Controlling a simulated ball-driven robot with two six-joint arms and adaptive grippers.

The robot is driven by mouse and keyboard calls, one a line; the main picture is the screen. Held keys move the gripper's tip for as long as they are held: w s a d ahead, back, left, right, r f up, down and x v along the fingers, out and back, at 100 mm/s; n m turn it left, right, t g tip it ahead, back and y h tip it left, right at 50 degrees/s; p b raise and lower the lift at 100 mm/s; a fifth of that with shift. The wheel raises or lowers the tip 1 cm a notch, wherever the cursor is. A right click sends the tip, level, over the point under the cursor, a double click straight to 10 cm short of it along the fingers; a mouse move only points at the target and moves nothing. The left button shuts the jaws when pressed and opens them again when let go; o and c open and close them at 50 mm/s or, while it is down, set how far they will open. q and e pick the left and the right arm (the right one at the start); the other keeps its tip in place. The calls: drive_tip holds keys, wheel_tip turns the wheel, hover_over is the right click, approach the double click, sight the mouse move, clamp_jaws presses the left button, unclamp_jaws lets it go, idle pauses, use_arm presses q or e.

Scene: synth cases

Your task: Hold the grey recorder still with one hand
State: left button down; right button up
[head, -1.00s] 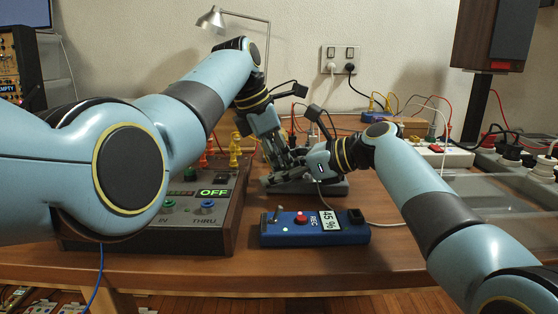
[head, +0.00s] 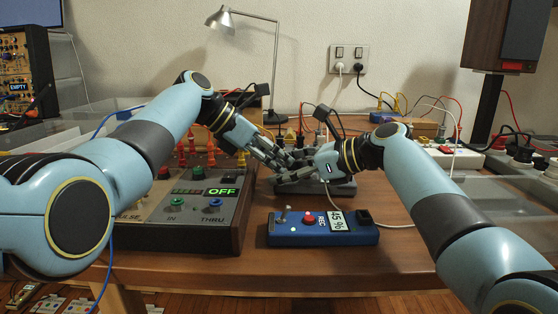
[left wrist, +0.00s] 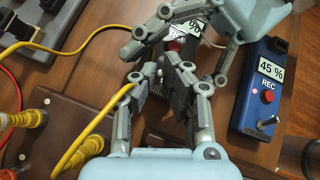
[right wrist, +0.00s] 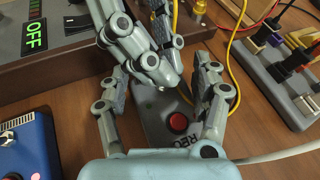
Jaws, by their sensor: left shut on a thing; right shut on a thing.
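The grey recorder (head: 338,187) lies on the table behind the blue recorder (head: 322,229). In the right wrist view its grey body (right wrist: 160,112) and red button show between my right gripper's fingers. My right gripper (head: 312,164) is shut on it from the right. My left gripper (head: 285,163) comes in from the left and is closed just above the recorder's far end, close to the right fingers.
A patch box (head: 190,228) with an OFF display and coloured sockets stands at left. The blue recorder reads 45 %. Power strips (head: 450,157) and cables lie at right. A lamp (head: 228,20) stands behind. Bare tabletop lies right of the blue recorder.

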use_arm(q)
drive_tip(key=c, duration=1.7)
unclamp_jaws()
drive_tip(key=shift+s+d, duration=0.1)
use_arm(e)
drive_tip(key=shift+s+f, duration=0.15)
drive_tip(key=shift+f, duration=0.35)
use_arm(q)
drive_tip(key=shift+a+r, duration=0.2)
drive_tip(key=shift+a, duration=0.15)
drive_tip(key=v, duration=1.1)
drive_tip(key=shift+s+r, duration=0.1)
drive_tip(key=shift+r, duration=0.15)
use_arm(e)
drive_tip(key=o, duration=1.4)
drive_tip(key=shift+f, duration=0.1)
drive_tip(key=shift+o, duration=0.5)
drive_tip(key=shift+r, duration=0.35)
